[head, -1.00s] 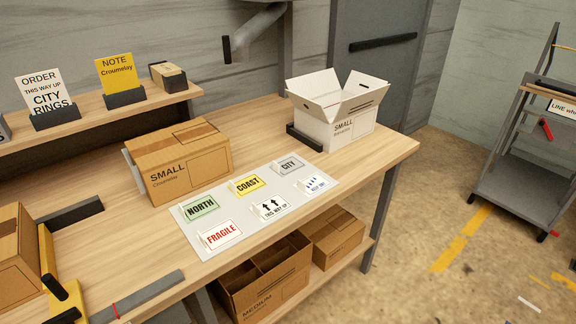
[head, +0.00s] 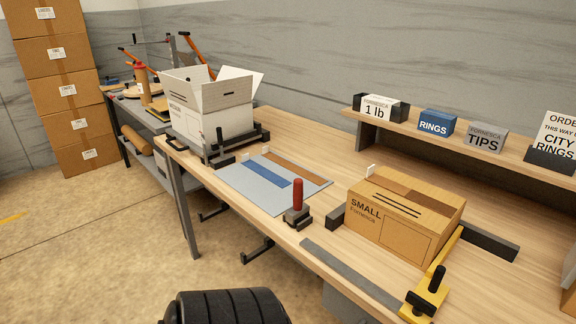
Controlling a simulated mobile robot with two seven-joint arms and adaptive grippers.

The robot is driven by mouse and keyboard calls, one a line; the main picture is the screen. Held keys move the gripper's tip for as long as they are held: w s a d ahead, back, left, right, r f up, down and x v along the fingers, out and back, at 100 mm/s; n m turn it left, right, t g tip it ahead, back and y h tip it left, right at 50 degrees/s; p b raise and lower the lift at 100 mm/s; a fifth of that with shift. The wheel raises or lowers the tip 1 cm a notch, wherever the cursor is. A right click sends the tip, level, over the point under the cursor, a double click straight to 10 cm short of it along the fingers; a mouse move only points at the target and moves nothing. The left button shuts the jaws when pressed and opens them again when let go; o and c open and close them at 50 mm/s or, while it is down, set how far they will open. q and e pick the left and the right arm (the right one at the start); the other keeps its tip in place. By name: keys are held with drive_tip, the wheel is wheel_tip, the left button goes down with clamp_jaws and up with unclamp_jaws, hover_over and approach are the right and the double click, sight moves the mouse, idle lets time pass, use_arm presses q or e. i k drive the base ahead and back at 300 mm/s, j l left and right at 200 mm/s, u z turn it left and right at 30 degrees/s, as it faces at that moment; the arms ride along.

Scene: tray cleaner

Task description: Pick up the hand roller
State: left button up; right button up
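A small tool with an upright red handle and a dark grey base (head: 298,205) stands on the workbench near its front edge, and it looks like the hand roller. It is just right of a grey mat (head: 240,193) and left of a closed cardboard box marked SMALL (head: 404,214). The underside of its base is hidden, so a roller cannot be made out. Neither of my grippers can be made out in the head view.
An open white box (head: 211,118) stands in a dark frame at the bench's left end. A yellow clamp-like bar with black knobs (head: 433,284) lies at the front right. A shelf (head: 462,142) with labelled boxes runs along the back. Floor is clear at the lower left.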

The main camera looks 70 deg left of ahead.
sight(300, 210)
drive_tip(key=u, duration=2.15)
